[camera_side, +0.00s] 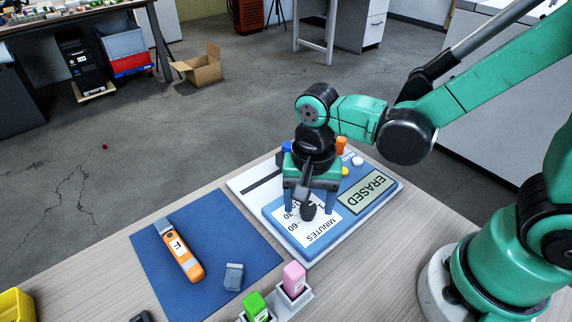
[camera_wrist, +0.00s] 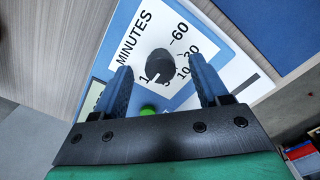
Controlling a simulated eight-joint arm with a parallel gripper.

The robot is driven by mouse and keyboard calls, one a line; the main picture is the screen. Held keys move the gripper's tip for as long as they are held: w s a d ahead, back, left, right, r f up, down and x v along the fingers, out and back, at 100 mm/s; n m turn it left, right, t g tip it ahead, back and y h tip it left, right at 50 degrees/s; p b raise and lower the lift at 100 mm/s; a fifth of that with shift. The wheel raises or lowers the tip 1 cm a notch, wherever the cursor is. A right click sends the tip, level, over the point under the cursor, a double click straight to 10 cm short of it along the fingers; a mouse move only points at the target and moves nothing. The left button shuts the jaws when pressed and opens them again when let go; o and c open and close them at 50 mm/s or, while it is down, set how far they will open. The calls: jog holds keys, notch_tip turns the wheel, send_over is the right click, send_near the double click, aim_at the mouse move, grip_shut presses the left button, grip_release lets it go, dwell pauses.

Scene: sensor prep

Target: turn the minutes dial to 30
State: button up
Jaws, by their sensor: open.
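The black minutes dial (camera_side: 308,211) sits on the blue device with the MINUTES label, at the middle of the side view. In the wrist view the dial (camera_wrist: 161,65) has a scale around it with 10, 30 and 60. A small white mark on its rim faces the low end of the scale, near the 1; the exact setting is hard to read. My gripper (camera_side: 310,206) points down over the dial, its blue fingers on either side. In the wrist view my gripper (camera_wrist: 160,70) is open, the fingers apart from the knob, nothing held.
The device's display (camera_side: 367,194) reads ERASED; coloured buttons stand behind my gripper. A blue mat (camera_side: 220,225) holds an orange sensor (camera_side: 179,251) and a grey block (camera_side: 234,277). Green (camera_side: 256,306) and pink (camera_side: 293,280) blocks stand in holders in front. A yellow bin (camera_side: 14,305) is front left.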

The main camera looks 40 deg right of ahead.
grip_shut()
jog(key=shift+n, duration=0.4)
jog(key=n, duration=1.2)
jog(key=shift+n, duration=0.4)
jog(key=n, duration=1.3)
